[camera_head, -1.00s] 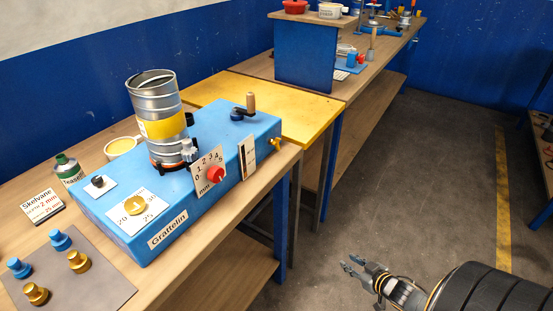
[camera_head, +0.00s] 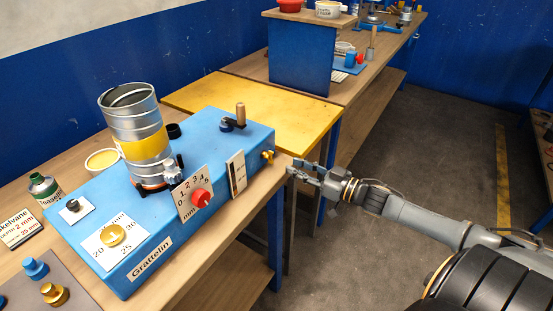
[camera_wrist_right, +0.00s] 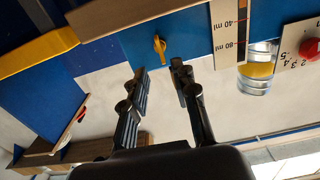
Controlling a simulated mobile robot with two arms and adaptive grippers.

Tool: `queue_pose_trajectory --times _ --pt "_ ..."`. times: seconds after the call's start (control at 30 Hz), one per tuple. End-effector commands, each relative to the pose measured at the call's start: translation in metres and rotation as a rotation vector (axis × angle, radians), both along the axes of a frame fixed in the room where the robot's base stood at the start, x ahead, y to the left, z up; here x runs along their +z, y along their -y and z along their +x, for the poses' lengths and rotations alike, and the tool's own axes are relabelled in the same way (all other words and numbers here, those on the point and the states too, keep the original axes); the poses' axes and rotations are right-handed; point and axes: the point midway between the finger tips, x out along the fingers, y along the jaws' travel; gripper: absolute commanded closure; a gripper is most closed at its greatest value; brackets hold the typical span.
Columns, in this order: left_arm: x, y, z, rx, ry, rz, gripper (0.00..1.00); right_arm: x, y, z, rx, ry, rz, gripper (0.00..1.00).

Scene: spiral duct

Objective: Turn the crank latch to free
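A crank with an upright wooden handle (camera_head: 240,114) and a dark arm on a blue round base stands on top of the blue Grattelin box (camera_head: 200,255), near its right end. My right gripper (camera_head: 304,171) is just right of the box end, past the table edge. It is open and empty, apart from the lever. In the right wrist view its fingers (camera_wrist_right: 160,82) stand apart. My left gripper is not in view.
A metal spiral duct (camera_head: 135,115) with a yellow band stands on the box. A yellow table (camera_head: 270,118) lies behind the right end.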

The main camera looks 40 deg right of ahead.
Motion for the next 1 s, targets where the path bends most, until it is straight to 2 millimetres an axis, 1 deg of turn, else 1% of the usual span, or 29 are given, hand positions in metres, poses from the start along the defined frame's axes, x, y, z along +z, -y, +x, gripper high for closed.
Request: queue_pose_trajectory --times 0.03,0.13,0.3,0.5,0.7,0.93,0.97,1.0 --pt "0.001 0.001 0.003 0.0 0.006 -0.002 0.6 0.002 -0.003 0.008 0.0 0.005 0.001 0.72" --pt "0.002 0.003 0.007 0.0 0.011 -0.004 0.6 0.002 -0.009 0.023 0.0 0.004 0.0 0.72" --pt "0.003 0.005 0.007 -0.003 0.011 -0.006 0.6 0.002 -0.018 0.044 -0.001 0.003 0.0 0.72" --pt "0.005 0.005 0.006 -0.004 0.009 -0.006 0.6 0.001 -0.026 0.062 -0.001 0.001 0.001 0.72" --pt "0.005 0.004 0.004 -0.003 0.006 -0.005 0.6 0.0 -0.029 0.068 0.0 -0.001 -0.001 0.72" --pt "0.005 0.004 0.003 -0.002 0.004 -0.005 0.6 -0.001 -0.029 0.068 0.0 -0.002 -0.001 0.72" --pt "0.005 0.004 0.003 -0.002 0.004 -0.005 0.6 -0.001 -0.029 0.068 0.0 -0.002 -0.001 0.78" --pt "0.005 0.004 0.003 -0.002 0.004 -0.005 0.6 -0.001 -0.029 0.068 0.0 -0.001 0.0 0.86"
